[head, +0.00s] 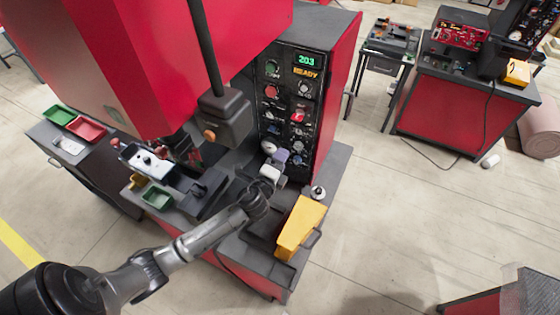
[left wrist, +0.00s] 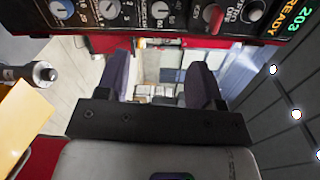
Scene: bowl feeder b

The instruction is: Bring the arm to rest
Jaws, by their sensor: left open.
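My left arm (head: 190,243) reaches in from the lower left of the head view. My left gripper (head: 283,158) is in front of the control panel (head: 293,100) of the red machine, low near its knobs. In the left wrist view the left gripper (left wrist: 160,78) shows two purple-grey fingers spread apart with nothing between them. The panel's knobs and the lit "READY 203" display run along the top of that view, upside down. My right gripper is not in view.
A yellow bin (head: 299,228) stands right of my forearm on the machine's bench. Green (head: 157,197) and red (head: 86,130) trays lie on the left. A dark box (head: 224,118) hangs on a post above the bench.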

